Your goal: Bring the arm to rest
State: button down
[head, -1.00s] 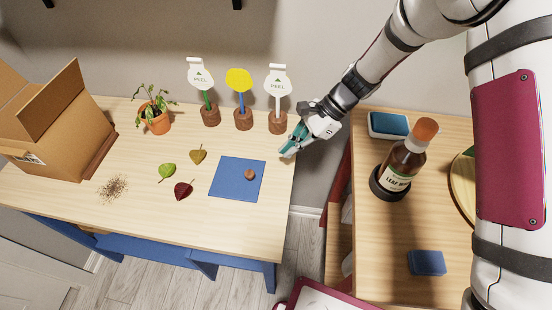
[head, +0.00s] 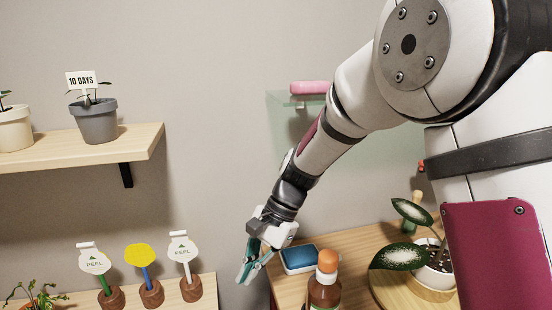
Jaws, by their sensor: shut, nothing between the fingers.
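My gripper (head: 247,274) hangs at the lower middle of the head view, fingers pointing down and left. It is shut and empty. It is in front of the wall, between the left table with the signs and the right table with the bottle. It appears apart from both tables' objects. My arm reaches down to it from the upper right.
Right of the gripper are a blue-topped box (head: 299,259), an orange-capped bottle (head: 325,285) and a variegated plant (head: 403,257). Left are a white sign (head: 183,247), a yellow sign (head: 140,256) and another white sign (head: 94,261). A shelf (head: 142,145) holds potted plants.

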jog(key=s+d+r+n+t+h, duration=0.1)
jog(key=s+d+r+n+t, duration=0.15)
jog(key=d+r, duration=0.5)
jog(key=s+d+r+n+t+h, duration=0.2)
jog(key=s+d+r, duration=0.1)
jog(key=s+d, duration=0.5)
jog(key=s+d+r+n+t+h, duration=0.2)
jog(key=s+d+r+t, duration=0.1)
jog(key=s+d, duration=0.6)
jog(key=shift+d+r+n, duration=0.25)
jog(key=shift+r+n, duration=0.1)
jog(key=shift+r, duration=0.25)
jog(key=shift+s+a, duration=0.1)
